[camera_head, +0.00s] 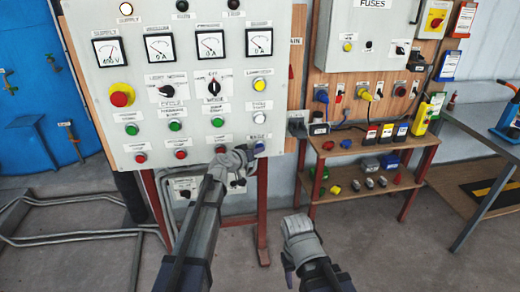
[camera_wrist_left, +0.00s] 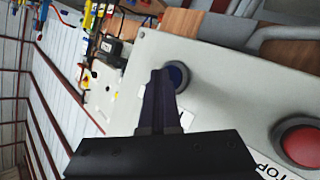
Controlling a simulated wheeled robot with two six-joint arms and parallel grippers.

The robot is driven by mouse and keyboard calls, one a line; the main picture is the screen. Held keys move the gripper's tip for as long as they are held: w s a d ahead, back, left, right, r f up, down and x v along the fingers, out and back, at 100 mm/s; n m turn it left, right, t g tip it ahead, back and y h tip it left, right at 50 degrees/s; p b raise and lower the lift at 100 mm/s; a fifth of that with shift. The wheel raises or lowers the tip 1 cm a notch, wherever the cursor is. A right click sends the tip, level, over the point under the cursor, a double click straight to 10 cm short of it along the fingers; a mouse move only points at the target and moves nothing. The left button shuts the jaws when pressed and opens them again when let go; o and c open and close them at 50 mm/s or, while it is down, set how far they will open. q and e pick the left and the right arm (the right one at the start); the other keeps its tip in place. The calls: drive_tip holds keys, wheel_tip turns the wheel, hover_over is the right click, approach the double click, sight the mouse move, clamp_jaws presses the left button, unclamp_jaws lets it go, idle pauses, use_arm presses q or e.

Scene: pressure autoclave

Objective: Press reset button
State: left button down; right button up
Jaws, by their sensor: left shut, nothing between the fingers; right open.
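The grey control panel (camera_head: 205,75) fills the upper left of the head view. A blue button (camera_head: 260,148) sits at its lower right, under a white label too small to read. The blue button also shows in the left wrist view (camera_wrist_left: 178,76), in a dark ring. My left gripper (camera_head: 246,155) is shut and empty, with its tips at the blue button. In the left wrist view its dark fingers (camera_wrist_left: 160,78) overlap the button's left side; I cannot tell whether they touch it. My right gripper (camera_head: 298,236) is open, low in front of the panel, away from it.
A red button (camera_wrist_left: 300,143) is near the fingers in the left wrist view. A red emergency button (camera_head: 120,96), green buttons and gauges fill the panel. A wooden shelf (camera_head: 375,143) with plugs stands right of it. The floor (camera_head: 390,250) at lower right is clear.

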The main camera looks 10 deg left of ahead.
use_arm(q)
drive_tip(key=shift+s, duration=0.15)
drive_tip(key=shift+s+d, duration=0.25)
drive_tip(key=shift+s, duration=0.45)
drive_tip(key=shift+s+d, duration=0.25)
drive_tip(key=shift+s, duration=0.55)
drive_tip(key=shift+s+d, duration=0.2)
drive_tip(key=shift+s, duration=0.6)
drive_tip(key=shift+s+d, duration=0.25)
drive_tip(key=shift+s, duration=0.55)
drive_tip(key=s+d+f+m+g, duration=0.1)
drive_tip(key=s+d+f+g, duration=0.2)
drive_tip(key=s, duration=0.3)
drive_tip(key=s+d+f+m+g+y, duration=0.1)
drive_tip(key=s+d+f+m+g, duration=0.1)
drive_tip(key=s+d+f, duration=0.3)
drive_tip(key=s+d+f+m+g, duration=0.1)
drive_tip(key=s+f+g, duration=0.15)
drive_tip(key=s, duration=0.45)
drive_tip(key=s+a+f+g+y, duration=0.1)
drive_tip(key=s+a+g+y, duration=0.2)
drive_tip(key=s, duration=0.5)
drive_tip(key=s+a+f+g+y+p, duration=0.1)
drive_tip(key=s+a+f+g+y, duration=0.1)
drive_tip(key=s, duration=0.6)
drive_tip(key=shift+a+f+g+y, duration=0.2)
drive_tip(key=shift+a+g+y, duration=0.25)
drive_tip(key=shift+a+y, duration=0.7)
